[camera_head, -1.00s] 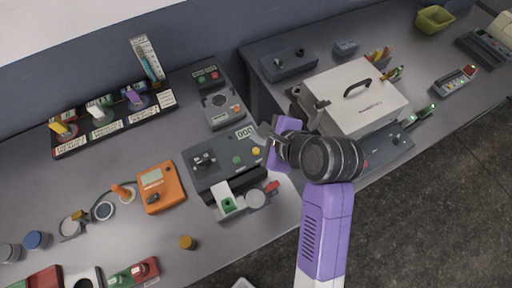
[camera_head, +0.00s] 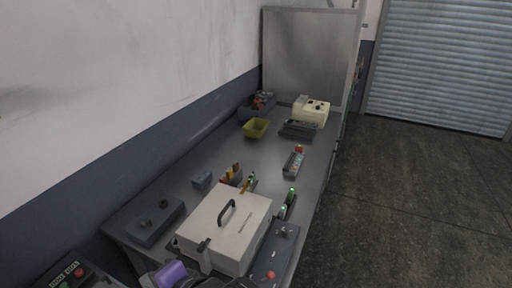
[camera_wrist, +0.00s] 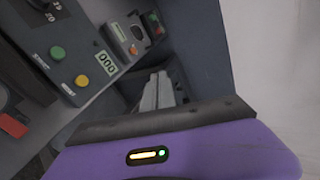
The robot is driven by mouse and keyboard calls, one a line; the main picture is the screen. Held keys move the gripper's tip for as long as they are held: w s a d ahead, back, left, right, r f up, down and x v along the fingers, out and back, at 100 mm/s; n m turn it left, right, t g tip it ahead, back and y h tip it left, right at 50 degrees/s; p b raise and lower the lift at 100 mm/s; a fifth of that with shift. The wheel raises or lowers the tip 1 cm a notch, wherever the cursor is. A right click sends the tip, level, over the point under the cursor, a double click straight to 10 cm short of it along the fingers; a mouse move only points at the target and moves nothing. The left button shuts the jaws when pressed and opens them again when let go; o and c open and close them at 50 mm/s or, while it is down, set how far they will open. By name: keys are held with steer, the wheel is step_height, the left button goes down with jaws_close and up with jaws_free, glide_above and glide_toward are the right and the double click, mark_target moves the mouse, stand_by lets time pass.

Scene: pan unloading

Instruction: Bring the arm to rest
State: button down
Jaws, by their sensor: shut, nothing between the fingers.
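My gripper (camera_wrist: 157,88) shows in the wrist view as a purple housing with grey fingers beyond it, shut and empty. It is above the bench, near a dark control box (camera_wrist: 62,50) with green and yellow buttons and a counter. In the head view only a purple part of my arm shows at the bottom edge, left of centre, in front of the white lidded box (camera_head: 228,229). The rest of my arm is below the frame.
The bench (camera_head: 187,177) runs back to an upright grey panel (camera_head: 308,58). The floor (camera_head: 400,210) at right is clear.

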steer(key=s+d+f+n+t+h+b, duration=0.1)
steer(key=s+d+n+t+h+b, duration=0.3)
steer(key=d, duration=0.8)
steer(key=d+f+n+t+y+p, duration=0.15)
steer(key=d+t, duration=0.45)
steer(key=d, duration=0.7)
steer(key=s+d+f+n+h+b, duration=0.1)
steer(key=s+d+h, duration=0.3)
steer(key=s+d, duration=0.4)
steer(key=s+d+f+n+h+b, duration=0.1)
steer(key=s+d+f+h+b, duration=0.2)
steer(key=s+d, duration=0.6)
steer(key=s+h+b, duration=0.1)
steer(key=s, duration=0.5)
steer(key=shift+s+d+f, duration=0.3)
steer(key=shift+s+f, duration=0.05)
steer(key=shift+f, duration=0.05)
